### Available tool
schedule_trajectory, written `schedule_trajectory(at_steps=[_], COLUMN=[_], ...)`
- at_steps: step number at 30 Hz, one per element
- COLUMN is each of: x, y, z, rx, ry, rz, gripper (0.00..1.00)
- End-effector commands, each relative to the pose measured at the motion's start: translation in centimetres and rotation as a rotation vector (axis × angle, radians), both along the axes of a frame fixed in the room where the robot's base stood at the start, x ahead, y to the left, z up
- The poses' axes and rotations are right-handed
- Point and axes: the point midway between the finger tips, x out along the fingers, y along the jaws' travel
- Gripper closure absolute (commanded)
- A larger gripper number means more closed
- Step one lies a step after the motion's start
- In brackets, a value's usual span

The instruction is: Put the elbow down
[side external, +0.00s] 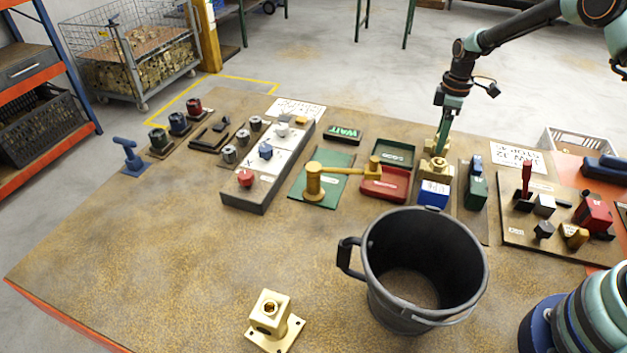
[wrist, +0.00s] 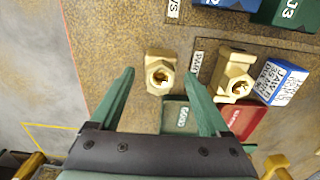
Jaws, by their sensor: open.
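A small brass fitting, which looks like the elbow (wrist: 160,76), stands between the fingertips of my gripper (wrist: 159,75) in the wrist view, with a gap to each finger. Its open round end faces the camera. My gripper (side external: 440,142) is open and points down behind the trays in the side view, where the fitting is mostly hidden. A larger brass piece (wrist: 235,80) stands to the right in the wrist view, beside the blue labelled block (wrist: 282,82). That block also shows in the side view (side external: 433,193).
The red tray (side external: 385,185) and green tray (side external: 393,153) are close to my gripper. A green box (side external: 477,190) is to its right. A large black bucket (side external: 425,265) stands in front. A flanged brass piece (side external: 270,312) sits at the front edge; the table's left front is clear.

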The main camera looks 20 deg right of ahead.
Motion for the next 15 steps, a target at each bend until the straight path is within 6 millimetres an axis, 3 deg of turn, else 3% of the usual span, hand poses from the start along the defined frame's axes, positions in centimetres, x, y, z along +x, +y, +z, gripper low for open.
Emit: schedule_trajectory(at_steps=[9, 15], x=[0.1, 0.0], y=[0.0, 0.0], z=[6.6, 8.9], rx=[-0.001, -0.001], ry=[-0.004, -0.002], rz=[0.0, 0.0], gripper=[0.2, 0.2])
